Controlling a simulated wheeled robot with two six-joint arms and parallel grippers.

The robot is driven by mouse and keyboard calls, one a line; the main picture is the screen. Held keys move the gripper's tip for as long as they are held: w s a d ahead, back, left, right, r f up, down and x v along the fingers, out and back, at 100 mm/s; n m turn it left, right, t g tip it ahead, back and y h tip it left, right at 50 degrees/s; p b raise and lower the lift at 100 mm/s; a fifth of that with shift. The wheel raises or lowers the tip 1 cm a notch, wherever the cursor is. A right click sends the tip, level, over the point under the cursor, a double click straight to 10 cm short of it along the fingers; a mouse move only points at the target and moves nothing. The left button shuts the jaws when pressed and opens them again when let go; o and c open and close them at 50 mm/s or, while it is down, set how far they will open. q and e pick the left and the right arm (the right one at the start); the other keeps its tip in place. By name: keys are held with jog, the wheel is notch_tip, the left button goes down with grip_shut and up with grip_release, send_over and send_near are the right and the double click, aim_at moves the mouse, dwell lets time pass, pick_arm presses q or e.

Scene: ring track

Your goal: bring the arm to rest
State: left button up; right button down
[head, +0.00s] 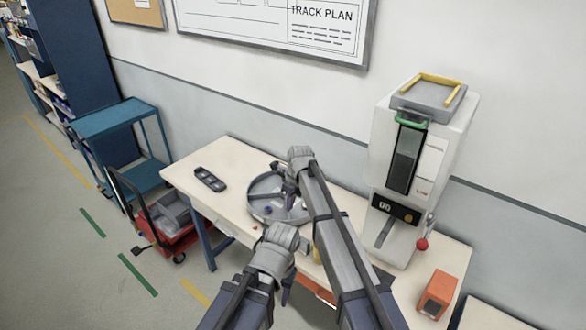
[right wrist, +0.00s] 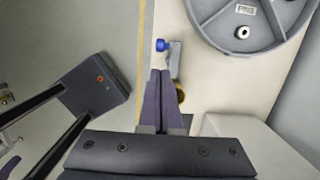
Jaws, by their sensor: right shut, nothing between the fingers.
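My right arm (head: 340,235) reaches up over the table, its gripper (head: 288,188) pointing down in front of the round grey tray in the head view. In the right wrist view my right gripper (right wrist: 165,75) is shut and empty, with its fingers together. It is above the table near the front edge, beside a small metal part with a blue knob (right wrist: 161,45). A brass-coloured round part (right wrist: 180,95) shows close beside the fingers. My left arm (head: 265,265) is bent at the front; its gripper (head: 287,292) is small and dark, and its opening cannot be made out.
The round grey tray (right wrist: 215,25) lies on the table (head: 215,155). A white machine (head: 400,225) with a red-knobbed lever and an orange box (head: 437,294) stand right. A red cart (head: 178,240) and a blue trolley (head: 110,118) stand on the floor left.

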jog(key=s+d+n+h, duration=0.1)
jog(key=s+d+n, duration=0.9)
jog(key=s+n, duration=0.3)
jog(key=s+d+n+h, duration=0.1)
jog(key=s+d+n, duration=1)
jog(key=s, duration=0.4)
jog(key=s+a+f+n+g+b, duration=0.1)
jog(key=s+a+f+n+b, duration=0.4)
jog(key=a+f+b, duration=0.6)
notch_tip(320, 180, down, 2)
jog(key=shift+a+f+h+b, duration=0.15)
jog(key=shift+a+h+b, duration=0.2)
jog(key=shift+b, duration=0.7)
